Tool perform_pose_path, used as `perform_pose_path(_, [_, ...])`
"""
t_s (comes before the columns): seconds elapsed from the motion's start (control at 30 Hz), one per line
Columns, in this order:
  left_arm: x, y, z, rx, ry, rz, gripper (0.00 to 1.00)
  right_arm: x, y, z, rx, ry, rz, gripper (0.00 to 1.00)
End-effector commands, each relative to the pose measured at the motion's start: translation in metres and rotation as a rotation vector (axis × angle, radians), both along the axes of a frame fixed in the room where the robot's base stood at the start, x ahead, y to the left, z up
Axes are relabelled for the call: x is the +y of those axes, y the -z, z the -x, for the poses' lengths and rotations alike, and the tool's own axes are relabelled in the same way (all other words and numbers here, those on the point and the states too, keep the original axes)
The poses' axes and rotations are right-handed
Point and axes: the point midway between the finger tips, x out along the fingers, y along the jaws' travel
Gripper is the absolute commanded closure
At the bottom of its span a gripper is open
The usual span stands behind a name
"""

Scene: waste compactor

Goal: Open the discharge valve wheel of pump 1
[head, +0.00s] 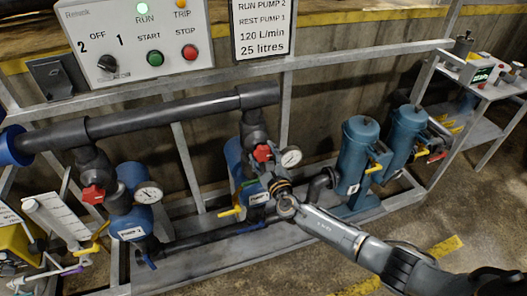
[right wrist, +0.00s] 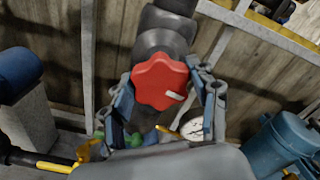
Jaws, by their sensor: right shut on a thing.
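A red lobed valve wheel (head: 263,153) sits on the dark pipe above the right-hand blue pump (head: 236,160). In the right wrist view the same wheel (right wrist: 158,80) faces me, with a white mark at its lower right. My right gripper (head: 272,172) reaches this wheel from the front right. In the right wrist view its two fingers (right wrist: 167,92) stand on either side of the wheel and are shut on it. A second red wheel (head: 93,194) is on the left-hand pump (head: 133,215). My left gripper is in neither view.
A round gauge (head: 291,157) is just right of the gripped wheel. A yellow lever (head: 230,211) is below it. A control box (head: 135,42) with a green RUN lamp and a sign (head: 263,27) hang above. Blue canisters (head: 357,150) stand to the right. The floor at the front right is open.

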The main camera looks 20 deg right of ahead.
Motion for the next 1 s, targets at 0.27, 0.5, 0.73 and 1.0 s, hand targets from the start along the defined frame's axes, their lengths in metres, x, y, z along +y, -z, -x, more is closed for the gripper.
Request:
perform_pose_path(0.27, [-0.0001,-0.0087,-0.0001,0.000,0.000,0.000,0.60,0.0003,0.0011,0.0005,-0.002,0.000,0.145,0.72])
perform_pose_path(0.5, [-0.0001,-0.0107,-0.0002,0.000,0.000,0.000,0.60,0.0003,0.0019,0.0005,-0.003,0.000,0.196,0.72])
perform_pose_path(0.73, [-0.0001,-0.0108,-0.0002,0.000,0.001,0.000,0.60,0.0002,0.0023,0.0005,-0.004,0.000,0.206,0.72])
perform_pose_path(1.0, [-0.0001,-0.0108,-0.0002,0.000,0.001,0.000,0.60,0.0001,0.0024,0.0006,-0.004,0.000,0.206,0.28])
